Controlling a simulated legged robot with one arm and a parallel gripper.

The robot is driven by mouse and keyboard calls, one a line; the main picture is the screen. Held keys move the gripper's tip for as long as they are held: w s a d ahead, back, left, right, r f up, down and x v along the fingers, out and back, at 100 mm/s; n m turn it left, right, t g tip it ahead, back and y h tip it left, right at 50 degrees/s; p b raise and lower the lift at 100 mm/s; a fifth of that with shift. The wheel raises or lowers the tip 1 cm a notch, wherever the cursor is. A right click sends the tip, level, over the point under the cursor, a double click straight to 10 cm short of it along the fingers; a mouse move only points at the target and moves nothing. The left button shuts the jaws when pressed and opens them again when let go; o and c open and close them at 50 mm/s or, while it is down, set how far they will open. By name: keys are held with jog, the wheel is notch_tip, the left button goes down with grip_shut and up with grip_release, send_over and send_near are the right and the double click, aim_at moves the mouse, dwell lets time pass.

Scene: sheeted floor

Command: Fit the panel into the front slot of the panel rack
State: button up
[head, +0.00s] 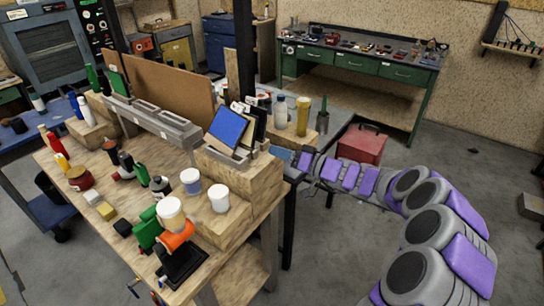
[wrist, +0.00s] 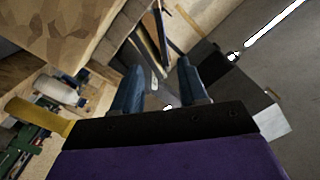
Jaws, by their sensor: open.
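A blue panel (head: 227,125) stands tilted above a wooden block on the workbench. Its lower edge is at a pale holder, which I take as part of the panel rack (head: 226,154); I cannot tell whether it sits in a slot. Darker upright panels (head: 259,124) stand just behind it to the right. My gripper (head: 283,155) is right of the block, apart from the blue panel. In the wrist view my gripper (wrist: 158,88) has its two dark blue fingers apart with nothing seen held. Thin dark slabs (wrist: 150,50) show beyond the fingers there.
Bottles (head: 303,115) stand behind the rack. A grey slotted block (head: 150,120) lies to the left. A red toolbox (head: 362,145) is beyond my arm. Open floor lies right of the bench.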

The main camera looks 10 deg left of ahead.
jog(key=shift+s+d+f, duration=0.15)
jog(key=shift+s, duration=0.15)
jog(key=s+a+r+n+g+h, duration=0.1)
jog(key=s+r+g+h, duration=0.2)
jog(key=s, duration=0.9)
jog(key=s+a+r+n+g+h, duration=0.1)
jog(key=s+r+g, duration=0.3)
jog(key=s, duration=0.8)
jog(key=s+d+f+m+h, duration=0.3)
jog(key=s+d+h, duration=0.1)
jog(key=s+d, duration=0.4)
jog(key=s+d+f+m+h, duration=0.3)
jog(key=s+d, duration=0.5)
jog(key=d, duration=0.3)
jog(key=s+d+f+m+h, duration=0.2)
jog(key=s+d+f+h, duration=0.1)
jog(key=s+d+h, duration=0.3)
jog(key=s+d, duration=0.2)
jog(key=d, duration=0.1)
jog(key=shift+s+d+f+m, duration=0.15)
jog(key=shift+d+f+m, duration=0.1)
jog(key=shift+m, duration=0.15)
jog(key=shift+a, duration=0.3)
jog(key=c, duration=0.3)
